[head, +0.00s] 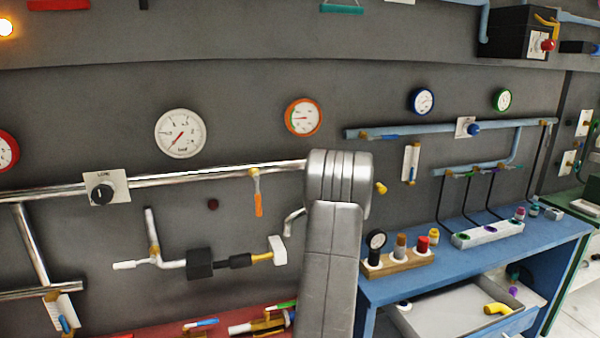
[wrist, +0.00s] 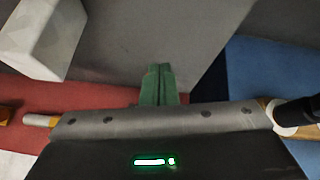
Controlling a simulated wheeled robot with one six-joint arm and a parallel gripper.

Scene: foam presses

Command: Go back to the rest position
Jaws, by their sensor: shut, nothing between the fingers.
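My gripper (wrist: 158,84) shows in the wrist view as two green fingers pressed together, with nothing between them. Grey wall, a red surface (wrist: 80,97) and a blue surface (wrist: 262,70) lie beyond the fingers. In the head view my grey arm stands upright in front of the wall, between the pipework and the blue bench. My gripper is hidden there behind the arm.
The blue bench (head: 455,262) at right carries a wooden block (head: 398,263) with bottles and a gauge, and a white strip (head: 487,234). An open drawer (head: 450,310) sits below. Pipes (head: 200,176) and gauges (head: 180,133) line the wall. A red bench (head: 160,329) is at lower left.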

